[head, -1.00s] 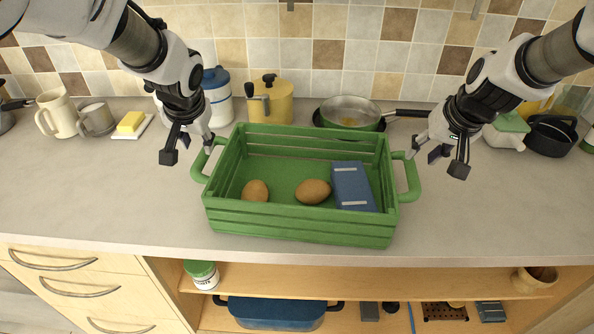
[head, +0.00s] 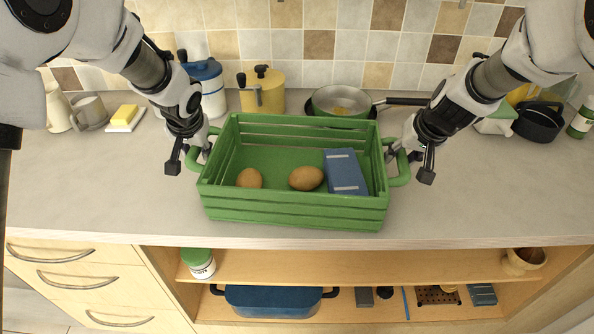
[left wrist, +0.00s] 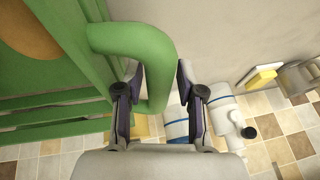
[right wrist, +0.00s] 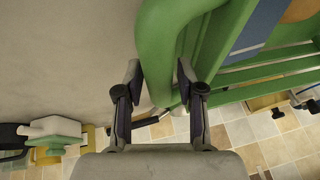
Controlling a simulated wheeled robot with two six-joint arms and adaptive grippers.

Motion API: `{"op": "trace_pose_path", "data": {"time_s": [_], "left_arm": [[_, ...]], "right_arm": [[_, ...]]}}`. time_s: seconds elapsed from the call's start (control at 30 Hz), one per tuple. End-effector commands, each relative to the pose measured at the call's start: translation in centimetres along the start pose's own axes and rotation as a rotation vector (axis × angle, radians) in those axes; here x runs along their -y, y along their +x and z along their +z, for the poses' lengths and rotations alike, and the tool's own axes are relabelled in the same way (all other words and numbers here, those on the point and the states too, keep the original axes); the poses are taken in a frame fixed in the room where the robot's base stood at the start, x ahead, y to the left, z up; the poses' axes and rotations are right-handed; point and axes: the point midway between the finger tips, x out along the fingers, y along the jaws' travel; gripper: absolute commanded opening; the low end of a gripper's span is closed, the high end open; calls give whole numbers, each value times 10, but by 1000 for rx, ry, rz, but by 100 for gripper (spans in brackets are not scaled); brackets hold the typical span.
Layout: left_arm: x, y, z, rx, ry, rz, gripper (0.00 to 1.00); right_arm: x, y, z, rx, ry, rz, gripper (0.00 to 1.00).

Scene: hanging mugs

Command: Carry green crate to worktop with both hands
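The green crate (head: 290,211) stands level on the worktop (head: 480,205), with two brown potatoes (head: 249,178) (head: 306,178) and a blue box (head: 346,171) inside. My left gripper (head: 203,150) is at the crate's left handle. In the left wrist view its open fingers (left wrist: 158,85) stand on either side of the green handle (left wrist: 160,60). My right gripper (head: 396,150) is at the right handle (head: 402,172). In the right wrist view its open fingers (right wrist: 160,82) also straddle the handle (right wrist: 153,45). Firm contact of the fingers with the handles cannot be made out.
Behind the crate stand a blue-lidded canister (head: 208,88), a yellow pot (head: 262,92) and a pan (head: 341,101). A butter dish (head: 124,118) and mugs (head: 89,113) are at the left. A black pot (head: 539,122) is at the right. The worktop beside the crate is clear.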

Motion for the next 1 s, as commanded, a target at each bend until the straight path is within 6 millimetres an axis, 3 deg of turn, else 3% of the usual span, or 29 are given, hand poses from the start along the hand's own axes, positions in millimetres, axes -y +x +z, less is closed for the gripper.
{"op": "trace_pose_path", "data": {"time_s": [0.1, 0.2, 0.23, 0.63, 1.0], "left_arm": [[0, 0, 0, 0, 0, 0, 38], [0, 0, 0, 0, 0, 0, 3], [0, 0, 0, 0, 0, 0, 0], [1, -4, -2, -2, 0, 0, 0], [9, -43, -18, -2, 0, 0, 0]], "right_arm": [[0, 0, 0, 0, 0, 0, 38], [0, 0, 0, 0, 0, 0, 3], [0, 0, 0, 0, 0, 0, 0], [1, -4, -2, -2, 0, 0, 0], [9, -43, -18, -2, 0, 0, 0]]}}
